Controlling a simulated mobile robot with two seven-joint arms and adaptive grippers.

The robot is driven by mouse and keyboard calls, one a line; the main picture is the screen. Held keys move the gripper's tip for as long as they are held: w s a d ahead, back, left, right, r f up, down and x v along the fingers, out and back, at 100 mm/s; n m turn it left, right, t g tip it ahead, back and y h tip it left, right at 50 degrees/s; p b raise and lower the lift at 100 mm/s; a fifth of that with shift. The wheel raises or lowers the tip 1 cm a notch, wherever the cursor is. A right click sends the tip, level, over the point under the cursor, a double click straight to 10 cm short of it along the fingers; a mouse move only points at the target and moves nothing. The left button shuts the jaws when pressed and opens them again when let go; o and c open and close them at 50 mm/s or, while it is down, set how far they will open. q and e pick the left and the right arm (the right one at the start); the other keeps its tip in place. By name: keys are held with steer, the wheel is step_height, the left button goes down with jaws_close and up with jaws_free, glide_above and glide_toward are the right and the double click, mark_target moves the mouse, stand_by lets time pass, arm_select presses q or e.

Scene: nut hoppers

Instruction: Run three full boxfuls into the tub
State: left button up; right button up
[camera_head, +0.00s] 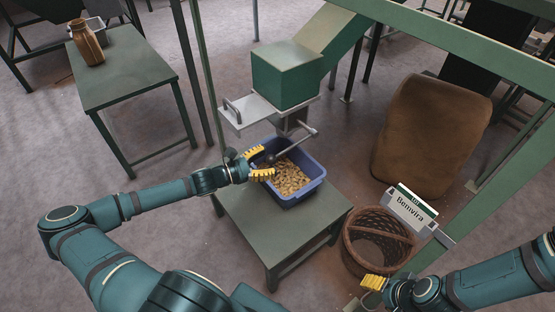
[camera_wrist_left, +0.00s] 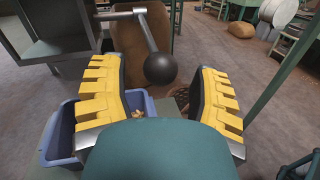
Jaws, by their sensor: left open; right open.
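The green box (camera_head: 287,75) of the hopper stands under a sloping green chute (camera_head: 327,32). Its grey slide plate (camera_head: 255,108) with a handle sticks out to the left. Below it, a metal lever (camera_head: 300,142) ends in a black ball knob, clear in the left wrist view (camera_wrist_left: 160,68). The blue tub (camera_head: 297,196) stands on a low table under the outlet, nuts (camera_head: 292,177) covering its bottom. My left gripper (camera_head: 267,160) is open, its yellow fingers on either side of the knob; contact cannot be told. My right gripper (camera_head: 373,283) is open and empty near the basket.
A wicker basket (camera_head: 378,262) and a sign reading "Bemvira" (camera_head: 411,206) stand to the right, before a brown sack (camera_head: 430,135). Green frame posts (camera_head: 207,75) flank the hopper. A side table (camera_head: 122,70) at left holds a brown jar (camera_head: 86,43). The low table's front (camera_head: 270,225) is clear.

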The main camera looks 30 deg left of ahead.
mark_target(293, 147)
arm_select(q)
steer(key=shift+x, duration=1.85)
steer(key=shift+c, duration=0.4)
jaws_close()
